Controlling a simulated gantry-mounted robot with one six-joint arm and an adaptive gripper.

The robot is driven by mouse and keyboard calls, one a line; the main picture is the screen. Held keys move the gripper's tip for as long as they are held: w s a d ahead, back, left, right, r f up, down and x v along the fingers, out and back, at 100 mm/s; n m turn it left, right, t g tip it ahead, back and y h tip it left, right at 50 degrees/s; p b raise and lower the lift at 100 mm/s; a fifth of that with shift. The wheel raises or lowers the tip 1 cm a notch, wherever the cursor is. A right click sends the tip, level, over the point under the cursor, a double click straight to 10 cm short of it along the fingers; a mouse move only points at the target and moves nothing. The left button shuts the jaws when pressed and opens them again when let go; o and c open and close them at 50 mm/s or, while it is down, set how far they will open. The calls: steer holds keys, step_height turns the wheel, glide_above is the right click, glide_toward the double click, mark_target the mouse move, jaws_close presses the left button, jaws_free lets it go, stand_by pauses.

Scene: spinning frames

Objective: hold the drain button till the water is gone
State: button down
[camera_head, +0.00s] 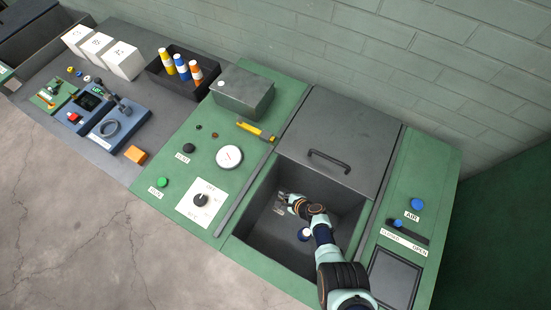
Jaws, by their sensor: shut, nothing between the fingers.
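The green panel carries a green button (162,182) at its lower left and a black button (188,148) above it. Each has a small label that is too small to read surely, so I cannot tell which one is the drain button. The dark open basin (262,243) is right of the panel. My arm reaches down into it from the front right. My gripper (279,204) is inside the basin near its left side, shut and empty, well apart from both buttons. I see no clear water surface in the basin; my arm hides part of its floor.
A grey lid with a handle (329,161) lies behind the basin opening. A dial (200,200), a round gauge (229,157) and a grey box (243,92) are on the panel. A blue AIR button (417,204) and a slider (407,232) are at the right.

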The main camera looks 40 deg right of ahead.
step_height(320, 180, down, 9)
steer(key=b, duration=0.8)
steer(key=shift+s+r+b, duration=0.1)
steer(key=shift+s+b, duration=0.05)
steer(key=shift+b, duration=0.25)
stand_by(0.8)
steer(key=shift+f+b, duration=0.35)
steer(key=shift+b, duration=0.05)
steer(key=shift+f+b, duration=0.55)
stand_by(0.6)
stand_by(2.1)
steer(key=shift+r+p, duration=0.9)
steer(key=shift+r, duration=0.05)
step_height(320, 180, up, 5)
steer(key=p, duration=0.4)
steer(key=shift+p, duration=0.4)
